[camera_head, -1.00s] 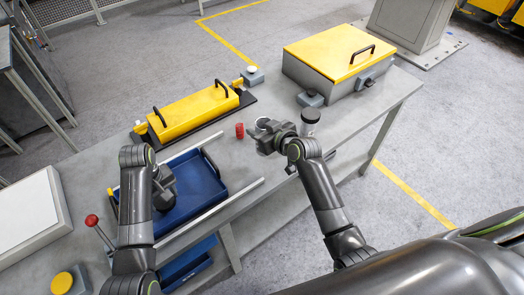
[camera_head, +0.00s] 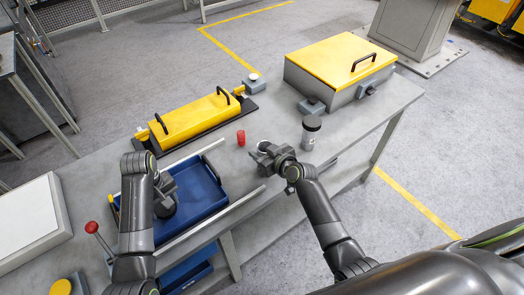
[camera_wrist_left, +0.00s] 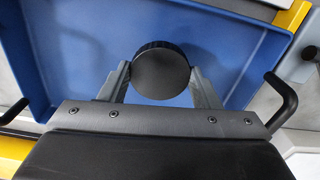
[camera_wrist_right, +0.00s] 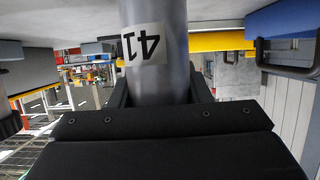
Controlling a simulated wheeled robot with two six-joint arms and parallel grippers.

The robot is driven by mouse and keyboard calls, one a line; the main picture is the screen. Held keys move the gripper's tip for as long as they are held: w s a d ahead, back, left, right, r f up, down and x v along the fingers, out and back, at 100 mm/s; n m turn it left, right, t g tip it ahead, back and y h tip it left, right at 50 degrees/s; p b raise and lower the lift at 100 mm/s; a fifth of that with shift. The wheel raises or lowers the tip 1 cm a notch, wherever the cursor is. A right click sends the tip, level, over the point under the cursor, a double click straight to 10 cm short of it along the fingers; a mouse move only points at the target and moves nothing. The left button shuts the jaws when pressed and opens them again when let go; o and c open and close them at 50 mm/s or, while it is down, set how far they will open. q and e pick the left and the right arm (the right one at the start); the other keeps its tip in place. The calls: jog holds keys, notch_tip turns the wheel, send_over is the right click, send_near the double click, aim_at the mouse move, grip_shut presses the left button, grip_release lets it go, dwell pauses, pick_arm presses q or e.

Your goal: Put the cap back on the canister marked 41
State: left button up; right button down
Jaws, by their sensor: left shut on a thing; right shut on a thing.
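My right gripper (camera_head: 266,154) is shut on the grey canister marked 41 (camera_wrist_right: 155,75). Its label appears upside down in the right wrist view. In the head view the canister's pale round top (camera_head: 263,146) shows between the fingers, with no cap on it. My left gripper (camera_head: 168,190) is shut on a round black cap (camera_wrist_left: 162,73), above the blue tray (camera_wrist_left: 75,50). The cap and the canister are well apart. The canister's lower part is hidden in the head view.
A second canister (camera_head: 310,135) with a black lid stands upright on the table, right of my right gripper. A small red cylinder (camera_head: 241,138) stands to its left. A yellow-lidded box (camera_head: 340,65) and a long yellow cover (camera_head: 195,118) lie behind.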

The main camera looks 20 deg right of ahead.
jog(key=shift+r, duration=0.1)
jog(key=shift+f, duration=0.2)
jog(key=c, duration=0.8)
grip_release()
jog(key=shift+o, duration=0.2)
jog(key=shift+r, duration=0.1)
jog(key=shift+r, duration=0.2)
jog(key=shift+s+d, duration=0.1)
jog(key=shift+s, duration=0.25)
jog(key=b+v, duration=0.1)
jog(key=v, duration=1)
jog(key=shift+s, duration=0.2)
